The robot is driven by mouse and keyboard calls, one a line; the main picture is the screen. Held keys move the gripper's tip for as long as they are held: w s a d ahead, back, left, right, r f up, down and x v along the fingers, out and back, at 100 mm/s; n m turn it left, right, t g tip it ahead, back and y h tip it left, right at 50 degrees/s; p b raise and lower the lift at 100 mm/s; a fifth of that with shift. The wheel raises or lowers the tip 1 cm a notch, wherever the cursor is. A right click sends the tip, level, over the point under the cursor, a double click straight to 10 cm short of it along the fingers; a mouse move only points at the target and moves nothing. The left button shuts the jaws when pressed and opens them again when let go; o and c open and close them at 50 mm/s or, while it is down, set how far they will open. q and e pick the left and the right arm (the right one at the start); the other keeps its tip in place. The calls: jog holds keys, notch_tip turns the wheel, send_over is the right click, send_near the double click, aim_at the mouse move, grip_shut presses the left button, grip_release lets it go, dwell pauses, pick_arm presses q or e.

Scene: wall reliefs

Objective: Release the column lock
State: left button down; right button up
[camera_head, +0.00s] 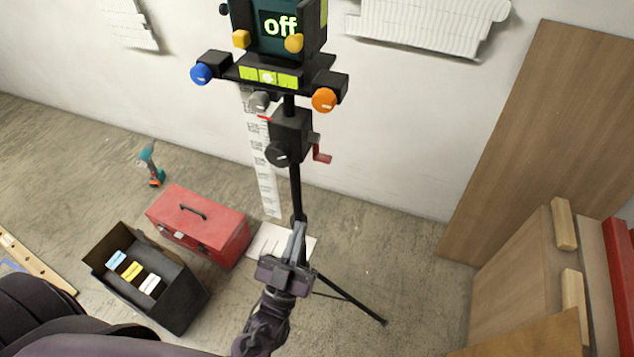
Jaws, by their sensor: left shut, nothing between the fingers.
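A device on a black tripod stands in the middle, its screen (280,26) reading "off". Below the screen are a blue knob (201,74), an orange knob (324,100) and a grey knob (259,101). The column carries a black block (290,135) with a dark round knob (278,154) on its left and a red lever (321,155) on its right. I cannot tell which of these is the column lock. My left gripper (298,232) is shut and empty, below the block and in front of the lower column, which it partly hides. My right gripper is not in view.
A red toolbox (198,222) and an open black box (187,300) with coloured items sit on the floor to the left. Wooden panels (545,130) lean at the right. A tripod leg (352,301) reaches right across bare floor.

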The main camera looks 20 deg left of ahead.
pick_arm(q)
jog(key=w+f+p+x, duration=0.1)
jog(key=f+p+x, duration=0.1)
jog(key=x, duration=1)
jog(key=shift+w+p, duration=0.65)
